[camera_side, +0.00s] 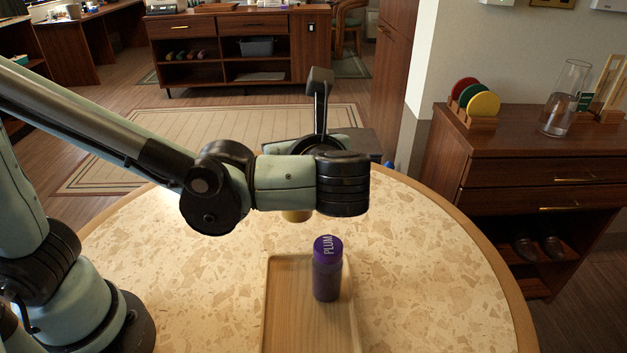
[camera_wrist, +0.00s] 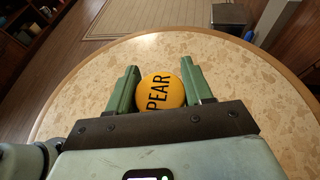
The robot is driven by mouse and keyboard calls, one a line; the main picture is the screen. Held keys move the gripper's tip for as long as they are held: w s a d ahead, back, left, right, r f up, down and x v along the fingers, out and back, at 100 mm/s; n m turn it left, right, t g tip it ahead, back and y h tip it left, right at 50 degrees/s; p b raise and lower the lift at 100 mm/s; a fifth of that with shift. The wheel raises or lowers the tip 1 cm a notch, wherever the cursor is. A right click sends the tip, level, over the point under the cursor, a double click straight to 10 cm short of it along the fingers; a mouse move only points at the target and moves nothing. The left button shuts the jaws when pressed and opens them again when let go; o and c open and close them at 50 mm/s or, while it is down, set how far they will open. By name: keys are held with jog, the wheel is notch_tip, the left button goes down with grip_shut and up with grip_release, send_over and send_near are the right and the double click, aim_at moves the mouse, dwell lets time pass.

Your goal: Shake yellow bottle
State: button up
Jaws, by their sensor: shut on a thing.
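The yellow bottle shows in the wrist view as a round yellow-orange cap (camera_wrist: 161,91) marked PEAR. It sits between the two green fingers of my gripper (camera_wrist: 160,82), which is shut on it. In the side view only a small yellow part of the bottle (camera_side: 297,216) shows below my forearm; the rest, and my fingers, are hidden behind my arm. I cannot tell whether its base touches the table.
A purple bottle (camera_side: 327,268) marked PLUM stands upright on a wooden tray (camera_side: 281,300) at the near side of the round table (camera_side: 430,280). The tabletop right of the tray is clear. A wooden cabinet (camera_side: 535,150) stands beyond the table's right edge.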

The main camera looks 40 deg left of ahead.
jog(key=shift+r, duration=2.5)
jog(key=shift+f, duration=2.6)
jog(key=shift+r, duration=0.1)
jog(key=shift+a, duration=0.1)
